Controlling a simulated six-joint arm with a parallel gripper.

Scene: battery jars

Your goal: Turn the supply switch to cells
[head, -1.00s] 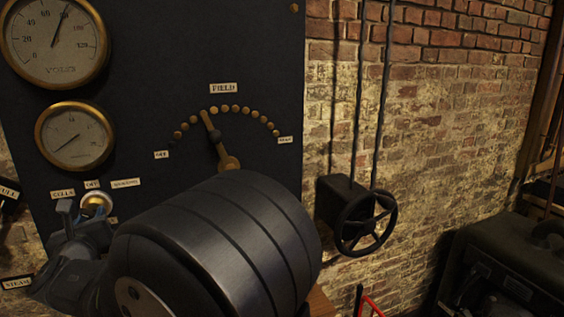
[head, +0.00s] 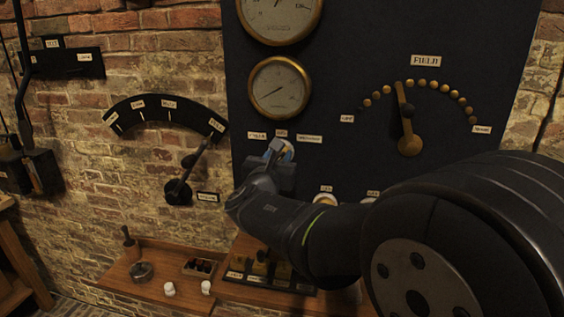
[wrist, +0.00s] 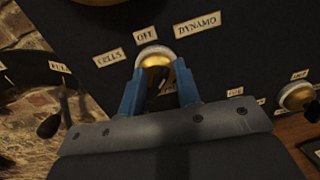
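The supply switch is a round brass knob with a pale rim (wrist: 155,57) and a dark handle (wrist: 156,84). It sits on the black panel below the labels CELLS (wrist: 109,57), OFF (wrist: 146,36) and DYNAMO (wrist: 195,27). In the head view the switch (head: 287,147) is partly hidden by my gripper (head: 277,153). In the wrist view my gripper's blue fingers (wrist: 158,80) stand on either side of the handle at the knob's lower edge. The fingers look apart, with gaps beside the handle. I cannot tell whether either one touches it.
The FIELD dial lever (head: 405,115) is on the panel to the right, above my arm. A steam lever (head: 187,175) is on the brick wall to the left. Other knobs (head: 326,199) sit lower on the panel, above a wooden shelf (head: 150,265).

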